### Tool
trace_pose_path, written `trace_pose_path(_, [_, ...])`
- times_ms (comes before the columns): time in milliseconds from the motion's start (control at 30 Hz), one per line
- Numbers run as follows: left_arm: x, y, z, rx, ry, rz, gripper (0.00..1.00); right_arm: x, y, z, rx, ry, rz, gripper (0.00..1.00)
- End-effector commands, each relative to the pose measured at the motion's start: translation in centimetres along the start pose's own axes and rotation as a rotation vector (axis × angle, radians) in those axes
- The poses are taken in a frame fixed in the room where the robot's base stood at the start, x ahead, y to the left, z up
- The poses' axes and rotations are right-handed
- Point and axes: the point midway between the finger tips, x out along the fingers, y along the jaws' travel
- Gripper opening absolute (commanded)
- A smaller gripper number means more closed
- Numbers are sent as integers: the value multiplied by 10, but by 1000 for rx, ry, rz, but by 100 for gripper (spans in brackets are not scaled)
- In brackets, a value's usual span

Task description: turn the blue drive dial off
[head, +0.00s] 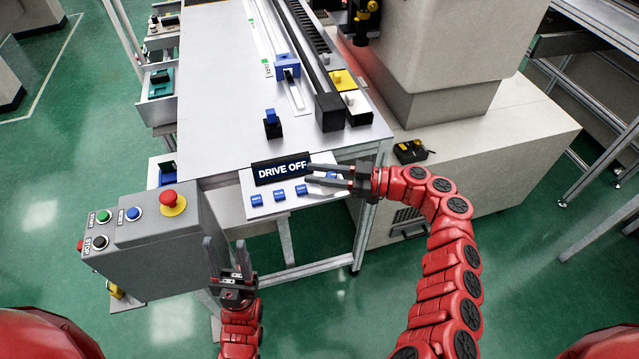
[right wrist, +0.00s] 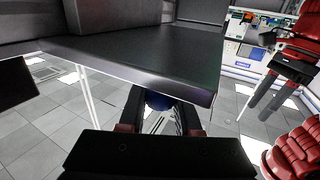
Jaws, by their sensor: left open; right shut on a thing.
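The white control panel (head: 268,211) carries a row of several blue dials. Its black display (head: 281,168) reads "DRIVE OFF". Three dials show clear of the gripper: left (head: 256,199), middle (head: 280,193) and right (head: 302,190). My right gripper (head: 308,175) reaches over the panel's right end from the right. It is shut on a blue dial (head: 331,175), partly hidden between its fingers. In the right wrist view a blue piece (right wrist: 158,102) shows between the fingers, below a dark edge. My left gripper (head: 225,244) is open and empty, in front of the grey control box.
The grey control box (head: 150,262) left of the panel has a red mushroom button (head: 169,197) and green, blue and black buttons. The grey worktable (head: 215,100) with rails lies behind the panel. A large machine base (head: 480,150) stands at right. The green floor is open in front.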

Motion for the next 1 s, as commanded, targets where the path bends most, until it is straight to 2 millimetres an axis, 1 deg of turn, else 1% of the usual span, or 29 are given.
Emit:
trace_pose_path(33, [-19,1,3,0,0,0,50,0,1,7,-5,8,-24,0])
trace_pose_path(100, [-30,2,5,0,0,0,50,0,0,7,-6,8,-62,0])
trace_pose_path(300, [-58,3,10,0,0,0,50,0,-4,6,-5,3,-158,0])
trace_pose_path(400, [-68,3,12,0,0,0,50,0,-5,6,-2,2,-193,0])
trace_pose_path(633, [-81,4,14,0,0,0,50,0,-8,5,3,-3,-246,0])
trace_pose_path(1000, [-83,4,14,0,0,0,50,0,-9,4,4,-6,-264,0])
